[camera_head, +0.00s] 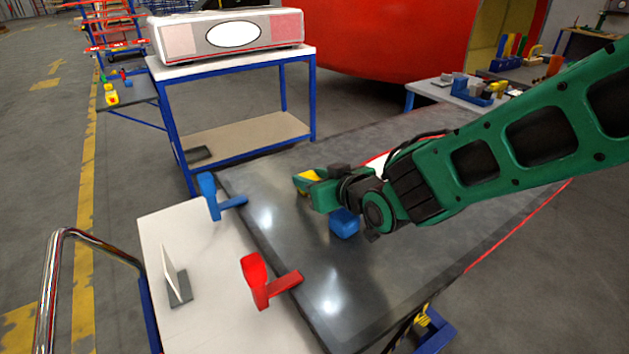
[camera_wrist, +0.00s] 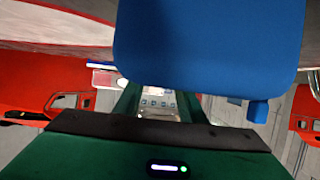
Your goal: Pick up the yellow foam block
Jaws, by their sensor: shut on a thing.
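The yellow foam block (camera_head: 308,176) shows as a small patch at the tip of my green gripper (camera_head: 306,184) in the head view, over the far-left part of the dark tabletop. My gripper is shut on it, and the fingers cover part of it. I cannot tell whether the block touches the tabletop. In the wrist view my gripper (camera_wrist: 158,100) shows its green body and two fingers. The yellow block cannot be made out there.
A blue block (camera_head: 343,223) is close below my wrist; a large blue shape (camera_wrist: 207,40) fills the upper wrist view. A blue clamp-like piece (camera_head: 209,196) and a red one (camera_head: 254,280) stand along the left edge of the dark table (camera_head: 370,285). Its front part is clear.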

